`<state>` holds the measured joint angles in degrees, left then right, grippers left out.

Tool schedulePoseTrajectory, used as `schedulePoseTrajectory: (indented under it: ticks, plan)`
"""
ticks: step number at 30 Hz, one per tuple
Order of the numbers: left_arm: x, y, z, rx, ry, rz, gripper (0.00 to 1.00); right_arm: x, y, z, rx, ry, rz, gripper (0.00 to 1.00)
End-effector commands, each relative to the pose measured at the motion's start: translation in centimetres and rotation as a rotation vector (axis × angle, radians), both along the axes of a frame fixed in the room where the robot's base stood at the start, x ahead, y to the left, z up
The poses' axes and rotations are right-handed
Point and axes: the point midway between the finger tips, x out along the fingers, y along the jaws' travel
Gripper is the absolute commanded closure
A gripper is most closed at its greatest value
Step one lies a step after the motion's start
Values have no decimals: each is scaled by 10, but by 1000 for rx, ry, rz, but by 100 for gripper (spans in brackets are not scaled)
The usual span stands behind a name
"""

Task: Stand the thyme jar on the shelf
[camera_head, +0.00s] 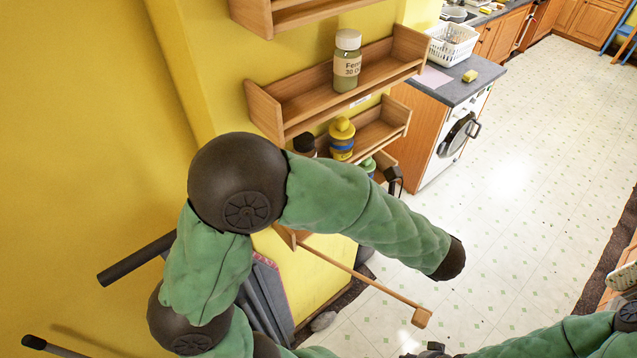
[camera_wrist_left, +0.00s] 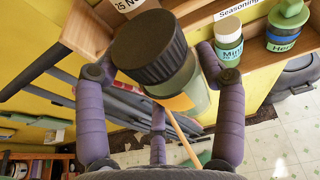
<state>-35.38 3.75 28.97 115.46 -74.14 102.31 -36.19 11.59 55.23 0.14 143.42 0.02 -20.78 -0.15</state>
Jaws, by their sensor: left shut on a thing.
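In the left wrist view, my left gripper (camera_wrist_left: 152,66) is shut on a jar (camera_wrist_left: 182,88) with a wide black ribbed lid and a clear greenish body. An orange label patch shows low on it; its text cannot be read, so I cannot confirm that it is the thyme jar. A wooden shelf (camera_wrist_left: 262,62) is just beyond and to the right of the held jar. In the head view, my green forearm hides the left gripper. At the bottom edge, only a small dark part of my right gripper (camera_head: 434,350) shows.
A fennel jar (camera_head: 347,62) stands on the upper shelf (camera_head: 300,113). The lower shelf (camera_head: 385,132) holds a yellow-and-blue jar (camera_head: 342,138) and a black-lidded jar (camera_head: 304,144). In the wrist view, a mint jar (camera_wrist_left: 229,48) and a green-topped jar (camera_wrist_left: 287,30) stand on the shelf.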

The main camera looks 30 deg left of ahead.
Motion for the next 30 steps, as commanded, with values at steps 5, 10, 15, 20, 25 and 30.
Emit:
schedulePoseTrajectory:
  ticks: [5, 10, 15, 20, 25, 30]
  plan:
    - [-2, 0, -27, 5, 7, 3, 74, 0, 0, 0, 0, 0, -1, 60]
    - [-1, 0, -67, 5, 7, 3, 74, 0, 0, -1, 0, 0, -1, 60]
    - [-1, 0, -104, 4, 6, 3, 74, 0, 0, 0, 0, 0, -1, 60]
    - [-2, 0, -139, 4, 5, 2, 74, 0, 0, 0, 0, 0, -1, 60]
    - [8, 35, -135, 0, 0, 9, 74, 0, 0, 8, 0, 0, -1, 60]
    - [17, 67, -134, 0, 1, 9, 74, 0, 0, 15, 0, 0, 0, 60]
